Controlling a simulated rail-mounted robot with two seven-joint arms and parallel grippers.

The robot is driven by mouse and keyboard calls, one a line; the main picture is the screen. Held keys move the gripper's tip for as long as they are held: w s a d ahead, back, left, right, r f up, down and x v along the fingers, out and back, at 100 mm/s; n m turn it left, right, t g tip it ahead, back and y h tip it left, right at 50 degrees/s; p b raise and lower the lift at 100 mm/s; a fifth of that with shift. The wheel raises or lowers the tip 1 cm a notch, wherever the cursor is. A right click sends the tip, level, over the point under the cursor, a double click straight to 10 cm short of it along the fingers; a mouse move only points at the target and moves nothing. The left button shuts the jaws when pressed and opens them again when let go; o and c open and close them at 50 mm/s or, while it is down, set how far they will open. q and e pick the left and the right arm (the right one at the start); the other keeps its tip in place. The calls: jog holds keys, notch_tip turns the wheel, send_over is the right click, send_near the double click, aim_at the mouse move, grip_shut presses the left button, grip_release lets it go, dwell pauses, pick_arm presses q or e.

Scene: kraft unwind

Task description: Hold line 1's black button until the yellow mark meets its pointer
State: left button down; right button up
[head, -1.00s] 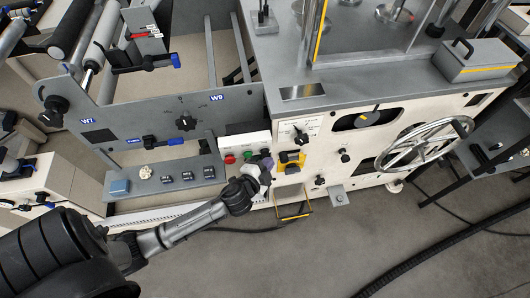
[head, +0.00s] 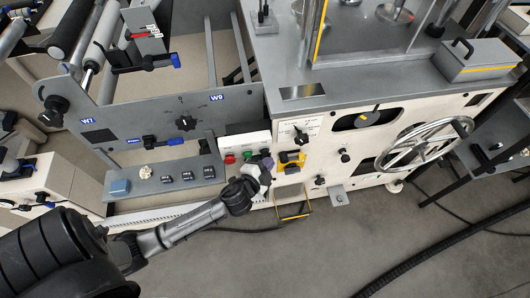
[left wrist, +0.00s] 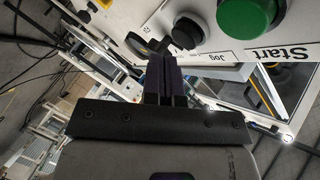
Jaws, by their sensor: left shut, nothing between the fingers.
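My left gripper (head: 266,164) is shut and empty, with its tips at the right end of the white button panel (head: 232,143). In the left wrist view its dark fingers (left wrist: 166,68) point at the black button (left wrist: 187,33), beside a label reading Jog. The tips overlap the button's lower edge in that view; I cannot tell whether they touch or press it. In the head view the gripper hides the button. A yellow mark (head: 363,117) shows in a dark oval window on the white machine front; its pointer is too small to make out. My right gripper is not in view.
The green Start button (left wrist: 247,16) is beside the black one; a red button (head: 229,159) is further left. A yellow-backed black switch (head: 291,160) and a dial (head: 299,132) stand just right of the gripper. A handwheel (head: 426,144) juts out further right.

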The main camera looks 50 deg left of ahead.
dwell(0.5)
pick_arm(q)
jog(key=shift+w+a, duration=0.1)
jog(key=shift+a, duration=0.05)
jog(key=shift+w+a, duration=0.15)
jog(key=shift+a, duration=0.05)
dwell(0.5)
jog(key=shift+w+a+p, duration=0.25)
jog(key=shift+a+p, duration=0.1)
jog(key=shift+a, duration=0.05)
dwell(0.4)
dwell(0.7)
dwell(0.8)
